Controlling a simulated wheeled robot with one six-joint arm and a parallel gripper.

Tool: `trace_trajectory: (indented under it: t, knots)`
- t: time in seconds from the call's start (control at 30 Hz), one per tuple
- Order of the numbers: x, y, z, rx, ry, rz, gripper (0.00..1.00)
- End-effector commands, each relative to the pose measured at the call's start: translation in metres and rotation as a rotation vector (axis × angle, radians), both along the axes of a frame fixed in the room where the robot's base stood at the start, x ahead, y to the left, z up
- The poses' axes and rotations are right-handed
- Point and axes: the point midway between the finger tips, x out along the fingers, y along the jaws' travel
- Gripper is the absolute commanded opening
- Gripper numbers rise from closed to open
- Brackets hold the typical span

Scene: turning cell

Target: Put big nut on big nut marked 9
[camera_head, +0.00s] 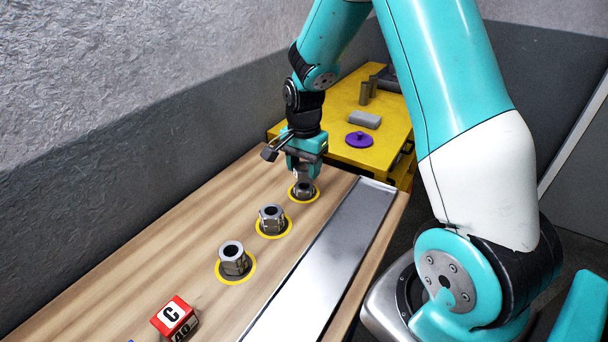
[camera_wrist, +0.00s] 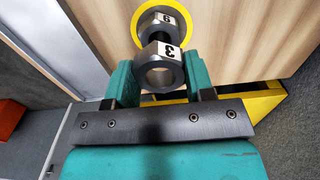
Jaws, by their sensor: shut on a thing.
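My gripper (camera_head: 304,172) is at the far end of the wooden table, above the farthest yellow ring. In the wrist view my gripper (camera_wrist: 160,76) is shut on a steel big nut marked 3 (camera_wrist: 156,53), with a teal finger on each side. The big nut marked 9 (camera_wrist: 165,17) stands beyond it inside a yellow ring; it also shows below my gripper in the head view (camera_head: 303,193). The held nut partly overlaps it in the wrist view. I cannot tell whether the two nuts touch.
Two more steel nuts, a middle one (camera_head: 271,220) and a nearer one (camera_head: 234,260), stand in yellow rings. A red lettered block (camera_head: 174,318) lies nearer. A grey metal strip (camera_head: 330,265) runs along the right. A yellow table (camera_head: 346,98) behind carries a purple knobbed disc (camera_head: 359,140) and a grey block (camera_head: 365,120).

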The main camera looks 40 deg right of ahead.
Motion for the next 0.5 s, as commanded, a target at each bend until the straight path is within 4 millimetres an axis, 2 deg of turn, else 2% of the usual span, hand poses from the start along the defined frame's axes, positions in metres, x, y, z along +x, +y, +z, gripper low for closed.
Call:
trace_trajectory:
  t: [0.1,0.2,0.5]
  knots:
    - [-0.001,0.000,-0.019,0.001,0.006,0.000,0.19]
    - [-0.001,0.000,-0.029,0.001,0.004,0.000,0.19]
    - [0.000,0.000,-0.031,0.001,0.001,0.000,0.19]
